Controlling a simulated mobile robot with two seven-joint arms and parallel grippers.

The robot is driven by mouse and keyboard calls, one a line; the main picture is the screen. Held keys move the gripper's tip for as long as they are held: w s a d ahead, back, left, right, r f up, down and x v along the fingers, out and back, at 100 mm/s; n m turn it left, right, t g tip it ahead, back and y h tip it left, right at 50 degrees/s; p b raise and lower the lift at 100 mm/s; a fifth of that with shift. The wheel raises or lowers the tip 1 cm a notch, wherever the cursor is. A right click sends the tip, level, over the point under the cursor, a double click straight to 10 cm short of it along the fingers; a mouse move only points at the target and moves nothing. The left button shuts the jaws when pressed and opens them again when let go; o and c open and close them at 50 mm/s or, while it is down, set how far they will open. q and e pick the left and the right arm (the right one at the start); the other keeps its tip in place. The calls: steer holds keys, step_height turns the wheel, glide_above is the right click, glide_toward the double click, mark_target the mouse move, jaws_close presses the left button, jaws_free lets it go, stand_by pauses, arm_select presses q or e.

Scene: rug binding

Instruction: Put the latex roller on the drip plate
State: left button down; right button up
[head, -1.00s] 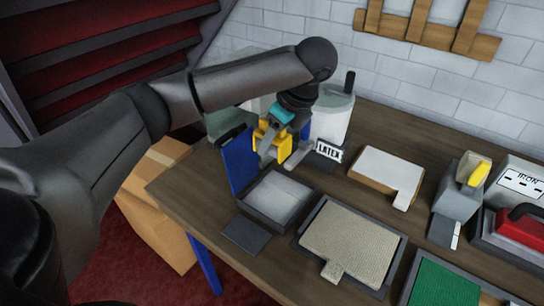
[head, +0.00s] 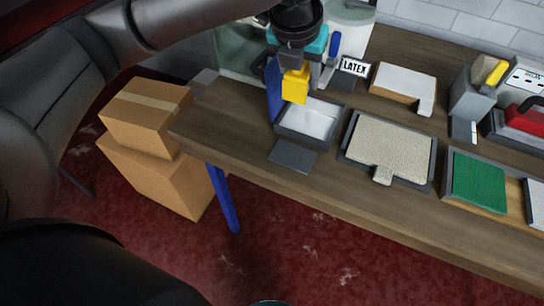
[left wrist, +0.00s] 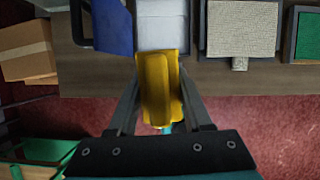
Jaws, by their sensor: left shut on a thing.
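My left gripper (head: 293,62) is shut on a yellow block-like thing, the latex roller (head: 296,86), and holds it above the near-left part of the grey tray (head: 290,134) with a pale inside. In the left wrist view the roller (left wrist: 158,88) sits between the two fingers (left wrist: 160,108). The drip plate (head: 292,156), a small dark flat plate, lies bare in front of the tray near the table's front edge. The roller is apart from it. In the left wrist view the roller seems to cover the plate. My right gripper is not in view.
A blue upright panel (head: 273,90) stands at the tray's left. A framed beige mat (head: 390,148) and a green mat (head: 478,180) lie to the right. A LATEX sign (head: 355,66) is behind. Cardboard boxes (head: 150,110) stand on the floor left of the table.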

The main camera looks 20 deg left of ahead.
arm_select(q)
steer(key=shift+s+d+m, duration=0.1)
steer(key=shift+s+m, duration=0.05)
steer(key=shift+m, duration=0.15)
steer(key=b, duration=0.3)
glide_above(295, 151)
steer(key=s, duration=0.2)
steer(key=f, duration=1.4)
steer(key=shift+w+f, duration=0.25)
steer(key=shift+f, duration=0.15)
step_height(295, 151, down, 5)
steer(key=shift+f+b, duration=0.1)
steer(key=shift+b, duration=0.6)
steer(key=shift+c, duration=1.6)
jaws_free()
steer(key=shift+f, duration=0.15)
